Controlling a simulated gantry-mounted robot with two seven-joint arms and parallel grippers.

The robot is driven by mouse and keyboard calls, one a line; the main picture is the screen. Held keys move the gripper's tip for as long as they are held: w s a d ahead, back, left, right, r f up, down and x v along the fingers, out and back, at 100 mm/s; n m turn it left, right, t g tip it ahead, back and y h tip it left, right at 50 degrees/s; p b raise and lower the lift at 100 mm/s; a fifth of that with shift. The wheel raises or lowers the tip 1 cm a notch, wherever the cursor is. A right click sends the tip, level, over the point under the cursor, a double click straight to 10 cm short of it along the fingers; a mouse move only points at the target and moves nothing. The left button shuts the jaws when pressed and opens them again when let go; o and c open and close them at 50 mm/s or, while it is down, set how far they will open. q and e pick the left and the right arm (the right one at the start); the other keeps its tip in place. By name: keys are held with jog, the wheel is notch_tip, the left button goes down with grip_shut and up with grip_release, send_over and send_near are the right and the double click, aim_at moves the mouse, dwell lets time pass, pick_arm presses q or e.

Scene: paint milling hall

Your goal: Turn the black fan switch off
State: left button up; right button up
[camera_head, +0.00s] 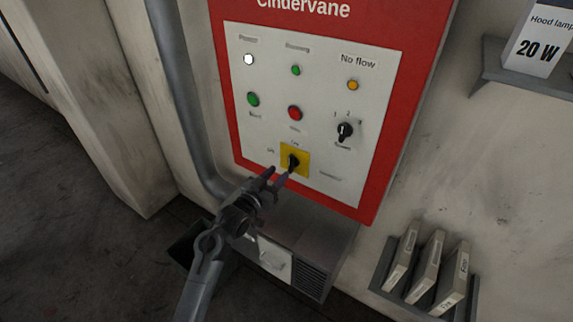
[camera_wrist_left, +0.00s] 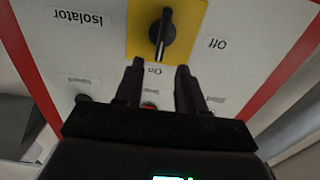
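A black rotary switch (camera_head: 293,161) sits on a yellow plate low on the white panel face. In the left wrist view this switch (camera_wrist_left: 161,40) appears upside down; its white line points along the handle toward the "On" label, with "Off" to one side and "Isolator" on the other. A second black knob (camera_head: 345,130), marked with numbers, is up and right of it. No label legibly reads "fan". My left gripper (camera_head: 277,174) is open and empty, just in front of the yellow plate. In the wrist view its fingertips (camera_wrist_left: 158,68) are spread beside the "On" label. My right gripper is out of view.
Lamps and push buttons, including a red one (camera_head: 294,113) and a green one (camera_head: 253,99), sit above. A grey pipe (camera_head: 178,90) runs left of the panel. A vented grey box (camera_head: 312,265) stands below. A binder rack (camera_head: 388,272) and lamp box (camera_head: 540,40) are at right.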

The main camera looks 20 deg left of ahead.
aim_at(289, 162)
pick_arm(q)
jog(key=shift+x, duration=3.05)
grip_shut()
